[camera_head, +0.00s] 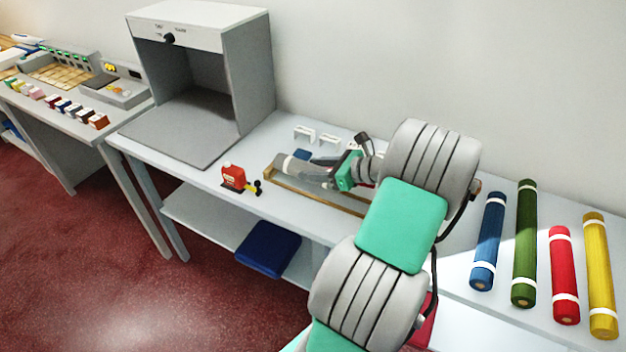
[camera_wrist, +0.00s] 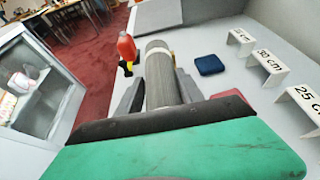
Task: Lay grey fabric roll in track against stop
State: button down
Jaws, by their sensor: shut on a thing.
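The grey fabric roll (camera_head: 302,168) lies lengthwise over the wood-edged track (camera_head: 310,201) in the head view, its far end near the track's left end. The roll (camera_wrist: 160,85) also shows in the wrist view, with a pale band near its far end. My gripper (camera_head: 335,178) is shut on the roll, with one finger on each side of it in the wrist view (camera_wrist: 159,95). My arm covers the right part of the track. I cannot tell whether the roll touches the track floor or the stop.
A red tool (camera_head: 233,177) with a yellow-black end stands left of the track. Behind are a blue pad (camera_wrist: 209,65) and white length markers (camera_wrist: 268,62). Blue (camera_head: 487,240), green (camera_head: 524,245), red (camera_head: 564,275) and yellow (camera_head: 599,275) rolls lie right. A grey booth (camera_head: 247,85) stands left.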

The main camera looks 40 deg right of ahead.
jog(key=shift+w+d+f, duration=0.1)
jog(key=shift+w+f, duration=0.1)
jog(key=shift+f, duration=1.55)
jog(key=shift+f, duration=0.3)
jog(key=c, duration=0.7)
grip_release()
jog(key=shift+c, duration=0.2)
